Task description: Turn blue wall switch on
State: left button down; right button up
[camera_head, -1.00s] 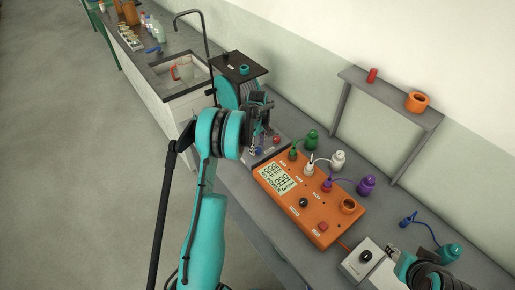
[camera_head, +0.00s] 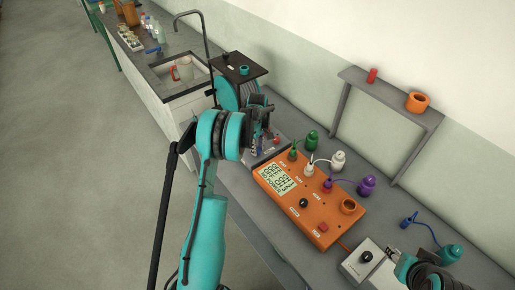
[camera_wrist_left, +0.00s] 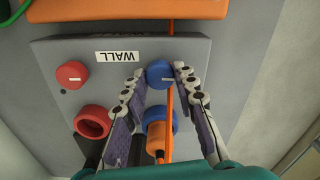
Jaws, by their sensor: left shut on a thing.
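The blue wall switch (camera_wrist_left: 160,74) is a round blue knob with a white mark, on a grey panel (camera_wrist_left: 120,75) labelled WALL. In the left wrist view the fingertips of my left gripper (camera_wrist_left: 160,71) are on both sides of the knob, shut on it. Below it, an orange plug (camera_wrist_left: 156,143) with an orange cable sits in a blue socket (camera_wrist_left: 161,117). In the head view my left gripper (camera_head: 262,112) is over the panel, and it hides the blue knob.
A red knob (camera_wrist_left: 72,75) and a red socket (camera_wrist_left: 92,122) are on the panel's left side in the wrist view. An orange box (camera_head: 285,212) with a display and plugged cables stands close by. A grey shelf frame (camera_head: 392,105) stands against the wall.

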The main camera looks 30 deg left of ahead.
pick_arm(q)
jog(key=m+b, duration=0.1)
jog(key=m, duration=0.2)
jog(key=shift+f+m+b, duration=0.1)
jog(key=shift+m+b, duration=0.2)
jog(key=shift+b, duration=0.05)
jog(key=m+b, duration=0.1)
jog(key=m, duration=0.3)
jog(key=shift+m, duration=0.3)
jog(key=m+b, duration=0.1)
jog(key=m, duration=0.3)
jog(key=m+b, duration=0.1)
jog(key=m, duration=0.4)
jog(key=c, duration=1.2)
grip_release()
